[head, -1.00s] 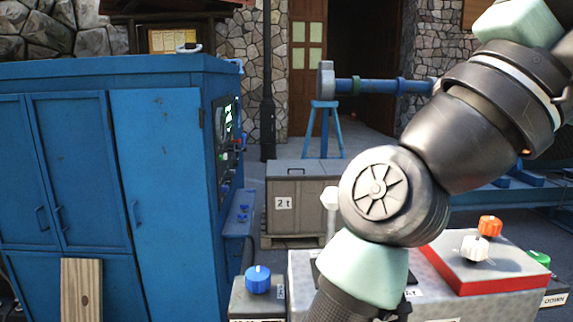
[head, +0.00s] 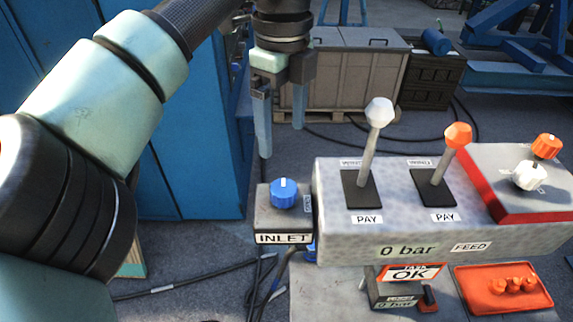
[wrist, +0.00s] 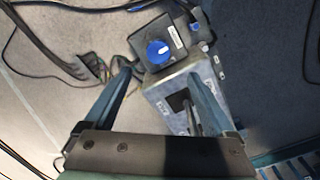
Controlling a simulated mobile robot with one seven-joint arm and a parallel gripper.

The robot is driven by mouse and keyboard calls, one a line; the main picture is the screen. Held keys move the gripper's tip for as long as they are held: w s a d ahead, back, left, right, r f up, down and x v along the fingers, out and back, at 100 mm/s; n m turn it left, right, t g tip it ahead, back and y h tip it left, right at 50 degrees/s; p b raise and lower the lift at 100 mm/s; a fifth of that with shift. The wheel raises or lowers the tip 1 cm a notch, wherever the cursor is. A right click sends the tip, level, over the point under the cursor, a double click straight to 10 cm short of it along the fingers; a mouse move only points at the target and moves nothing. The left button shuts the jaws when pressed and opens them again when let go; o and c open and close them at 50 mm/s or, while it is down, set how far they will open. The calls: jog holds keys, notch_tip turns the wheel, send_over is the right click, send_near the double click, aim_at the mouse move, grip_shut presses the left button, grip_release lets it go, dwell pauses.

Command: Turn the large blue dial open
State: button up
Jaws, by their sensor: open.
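The large blue dial (head: 284,193) sits on top of a grey box labelled INLET (head: 283,238), at the left end of the control console. A white mark shows on its top, pointing away from me in the head view. The dial also shows in the wrist view (wrist: 157,51), between and a little beyond my fingers. My gripper (head: 281,140) points down with its fingers apart and empty. It is above and seemingly behind the dial, not touching it. It fills the lower part of the wrist view (wrist: 158,75).
A white lever (head: 375,135) and an orange lever (head: 451,150) rise from the console (head: 400,235) right of the dial. A red-edged panel (head: 520,185) holds smaller orange and white knobs. A blue cabinet (head: 180,180) stands left. Cables (head: 190,284) lie on the floor.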

aim_at(284, 188)
jog(key=f+p, duration=0.1)
jog(key=f, duration=0.3)
jog(key=f+p, duration=0.1)
jog(key=f, duration=0.3)
jog(key=f+p, duration=0.1)
jog(key=f, duration=0.3)
jog(key=shift+s+f, duration=0.2)
jog(key=shift+s, duration=0.1)
jog(key=c, duration=1.4)
